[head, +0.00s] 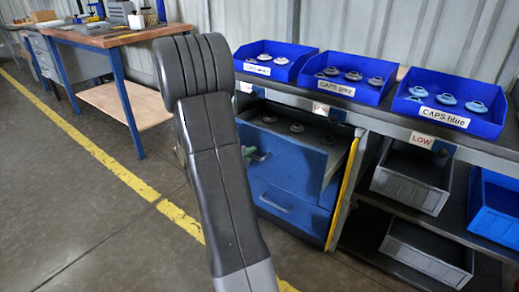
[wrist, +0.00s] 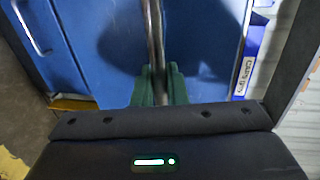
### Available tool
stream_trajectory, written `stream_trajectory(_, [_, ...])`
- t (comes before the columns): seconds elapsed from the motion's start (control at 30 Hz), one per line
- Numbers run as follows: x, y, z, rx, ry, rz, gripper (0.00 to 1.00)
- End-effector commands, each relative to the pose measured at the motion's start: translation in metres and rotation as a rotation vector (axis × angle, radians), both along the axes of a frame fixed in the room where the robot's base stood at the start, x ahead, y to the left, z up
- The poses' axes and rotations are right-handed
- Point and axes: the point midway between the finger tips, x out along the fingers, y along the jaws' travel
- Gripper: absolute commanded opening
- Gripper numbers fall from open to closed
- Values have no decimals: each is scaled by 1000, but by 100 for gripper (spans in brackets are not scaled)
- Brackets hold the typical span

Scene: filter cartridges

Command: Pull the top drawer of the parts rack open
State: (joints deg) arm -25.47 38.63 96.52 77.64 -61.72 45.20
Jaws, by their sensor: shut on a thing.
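The top drawer (head: 298,160) of the parts rack has a blue front and stands pulled out, with several grey caps (head: 297,127) visible inside it in the head view. How far out it is I cannot tell exactly. My gripper's green fingers (wrist: 161,88) are shut on the drawer's grey bar handle (wrist: 154,40) in the wrist view, one finger on each side. In the head view my arm hides most of the gripper and the handle; only a bit of green finger (head: 250,155) shows beside the arm.
A lower blue drawer with its own handle (head: 270,203) is below. Blue cap bins (head: 345,92) stand on the rack top. Grey bins (head: 411,180) and a blue bin (head: 496,210) sit on shelves at right. A workbench (head: 120,38) stands at left; the floor between is clear.

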Motion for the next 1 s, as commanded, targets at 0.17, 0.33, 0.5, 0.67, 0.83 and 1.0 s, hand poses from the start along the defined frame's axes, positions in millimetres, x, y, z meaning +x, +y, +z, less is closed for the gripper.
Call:
stream_trajectory(0.17, [-39,29,-1,-1,0,6,0])
stream_trajectory(0.33, [-69,51,-1,-1,1,5,0])
stream_trajectory(0.5, [-91,67,-1,-1,2,3,0])
stream_trajectory(0.67, [-104,75,-1,-1,2,1,0])
stream_trajectory(0.83, [-109,79,0,0,1,0,0])
stream_trajectory(1.0, [-109,79,0,0,1,-1,0])
